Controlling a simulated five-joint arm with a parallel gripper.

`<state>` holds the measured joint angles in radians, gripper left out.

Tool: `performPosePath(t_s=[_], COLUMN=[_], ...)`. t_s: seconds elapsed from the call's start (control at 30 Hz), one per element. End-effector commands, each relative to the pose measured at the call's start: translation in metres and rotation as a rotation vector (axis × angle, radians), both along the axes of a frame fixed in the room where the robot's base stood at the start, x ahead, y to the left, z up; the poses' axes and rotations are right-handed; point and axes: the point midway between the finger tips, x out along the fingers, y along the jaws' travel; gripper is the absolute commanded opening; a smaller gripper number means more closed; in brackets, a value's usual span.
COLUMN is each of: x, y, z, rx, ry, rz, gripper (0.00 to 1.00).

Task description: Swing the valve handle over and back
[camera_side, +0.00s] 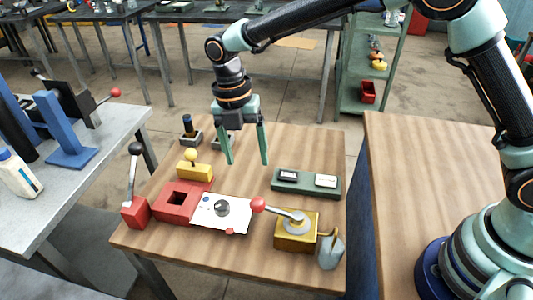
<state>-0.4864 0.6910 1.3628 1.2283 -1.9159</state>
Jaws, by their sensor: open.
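The valve handle (281,212) is a grey lever on top of a gold box (296,235) at the table's front right. Its red ball end (258,205) points left. A grey cup-like container (331,252) stands just right of the box, beside its short spout. My gripper (247,160) hangs above the middle of the table, fingers down, apart and empty. It is behind and above the red ball, not touching it.
Left of the handle are a white panel with a dark knob (222,208), a red block with a square hole (172,204), a red-based lever (134,208) and a yellow block (194,171). A green tray (307,190) lies behind the gold box. The table's back right is bare.

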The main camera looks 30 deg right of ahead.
Motion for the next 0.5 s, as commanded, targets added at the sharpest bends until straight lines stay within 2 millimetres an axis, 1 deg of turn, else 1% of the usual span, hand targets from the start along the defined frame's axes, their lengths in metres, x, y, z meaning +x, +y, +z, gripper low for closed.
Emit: performPosePath(t_s=[0.07,0.17,0.4,0.5], x=[0.0,-0.0006,-0.0038,-0.0051], y=[-0.0001,0.0001,0.0003,0.0002], z=[-0.0002,-0.0009,-0.0047,-0.006], rx=[0.0,-0.01,-0.073,-0.096], ry=[0.0,-0.001,-0.005,-0.007], rz=[-0.004,-0.061,-0.421,-0.541], gripper=[0.78,0.78,0.78,0.78])
